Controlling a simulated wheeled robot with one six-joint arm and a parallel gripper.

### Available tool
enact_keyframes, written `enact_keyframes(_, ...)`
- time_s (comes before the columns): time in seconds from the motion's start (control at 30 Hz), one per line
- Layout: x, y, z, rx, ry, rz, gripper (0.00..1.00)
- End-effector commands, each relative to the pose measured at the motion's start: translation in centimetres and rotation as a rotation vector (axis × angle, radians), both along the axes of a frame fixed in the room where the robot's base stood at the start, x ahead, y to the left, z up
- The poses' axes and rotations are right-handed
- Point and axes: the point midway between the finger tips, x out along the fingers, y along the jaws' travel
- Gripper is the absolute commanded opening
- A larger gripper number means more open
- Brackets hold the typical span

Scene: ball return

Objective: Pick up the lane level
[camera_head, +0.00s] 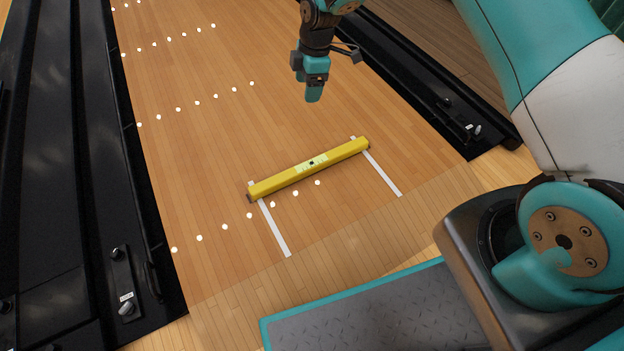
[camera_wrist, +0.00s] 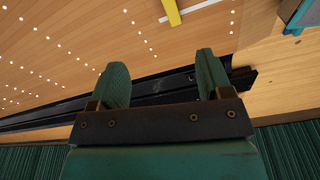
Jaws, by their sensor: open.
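The lane level is a long yellow bar (camera_head: 290,178) with a pale label and a small dark mark near its middle. It lies on the wooden lane, slanting up to the right, with its ends over two white stripes. My gripper (camera_head: 313,95) hangs above the lane, beyond the level in the head view, and is apart from it. In the wrist view the open, empty fingers (camera_wrist: 163,80) show. Part of the yellow level (camera_wrist: 171,12) shows there at the top edge, cut off by the frame.
Two white stripes (camera_head: 274,228) (camera_head: 382,173) and rows of white dots mark the lane. Black gutters with raised edges (camera_head: 140,190) (camera_head: 430,85) run along both sides. Clear wooden floor surrounds the level. A grey plate with a teal edge (camera_head: 370,312) is at the bottom, part of my body.

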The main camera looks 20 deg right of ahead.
Motion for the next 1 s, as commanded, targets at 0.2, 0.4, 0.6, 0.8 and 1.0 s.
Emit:
enact_keyframes(0.2, 1.5, -1.7, -13.5, -0.029, -0.008, 0.132, 0.72)
enact_keyframes(0.4, 1.9, -2.4, -18.3, -0.041, -0.015, 0.197, 0.72)
enact_keyframes(0.6, 1.8, -2.3, -21.5, -0.044, -0.014, 0.210, 0.72)
enact_keyframes(0.8, 1.6, -1.8, -26.3, -0.044, -0.014, 0.209, 0.72)
enact_keyframes(1.0, 1.6, -1.3, -29.9, -0.043, -0.015, 0.208, 0.72)
